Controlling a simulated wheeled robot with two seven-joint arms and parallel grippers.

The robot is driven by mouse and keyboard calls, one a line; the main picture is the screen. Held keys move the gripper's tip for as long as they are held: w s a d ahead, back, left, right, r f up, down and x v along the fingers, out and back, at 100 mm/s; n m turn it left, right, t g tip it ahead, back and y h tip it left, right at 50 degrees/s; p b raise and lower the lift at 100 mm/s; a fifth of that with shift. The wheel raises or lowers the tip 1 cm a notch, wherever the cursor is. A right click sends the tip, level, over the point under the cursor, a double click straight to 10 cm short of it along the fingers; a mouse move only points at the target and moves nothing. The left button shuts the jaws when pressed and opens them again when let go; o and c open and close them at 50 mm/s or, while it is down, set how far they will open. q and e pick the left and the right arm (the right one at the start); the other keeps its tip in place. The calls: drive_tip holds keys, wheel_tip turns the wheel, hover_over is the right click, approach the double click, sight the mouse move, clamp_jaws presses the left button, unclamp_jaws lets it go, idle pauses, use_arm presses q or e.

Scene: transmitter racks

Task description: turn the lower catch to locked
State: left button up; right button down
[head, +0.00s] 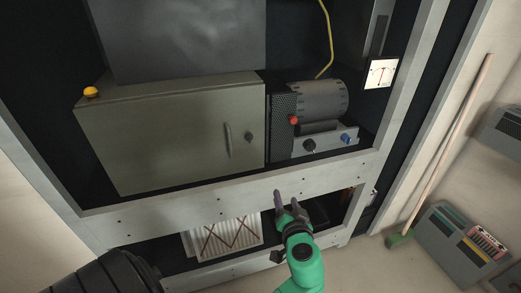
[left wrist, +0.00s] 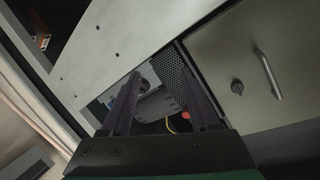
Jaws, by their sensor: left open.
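A grey-green cabinet (head: 165,140) stands on the rack shelf, its door shut. A small dark catch (head: 249,136) sits on the door just right of the bar handle (head: 228,140). In the left wrist view the catch (left wrist: 237,87) is beside the handle (left wrist: 268,73); its exact setting is too small to tell. My left gripper (head: 286,198) is open and empty, in front of the shelf's front beam, lower than the catch and to its right. Its two fingers (left wrist: 160,100) stand apart in the left wrist view. My right gripper is not seen.
Right of the cabinet is a unit with a dark drum (head: 319,99), a red button (head: 293,119) and a black knob (head: 309,145). The rack's front beam (head: 225,193) runs below. A white pleated filter (head: 222,238) is underneath. A broom (head: 440,160) leans at right.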

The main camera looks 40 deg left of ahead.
sight(250, 139)
use_arm(q)
drive_tip(key=s+a+r+n+g+y, duration=0.1)
drive_tip(key=s+a+r+n+y, duration=0.15)
drive_tip(key=r, duration=0.35)
drive_tip(key=s+a+r+n+y, duration=0.1)
drive_tip(key=s+r+n+y, duration=0.2)
drive_tip(key=r, duration=0.4)
drive_tip(key=shift+h, duration=0.35)
drive_tip(key=p+x, duration=0.2)
drive_tip(key=x, duration=0.4)
drive_tip(key=p+x, duration=0.1)
drive_tip(key=x, duration=0.6)
drive_tip(key=shift+w+f+p, duration=0.1)
drive_tip(key=shift+w+p, duration=0.25)
drive_tip(key=shift+w, duration=0.05)
drive_tip(key=shift+w+a+f, duration=0.1)
drive_tip(key=shift+w+a, duration=0.2)
drive_tip(key=shift+a, duration=0.15)
clamp_jaws()
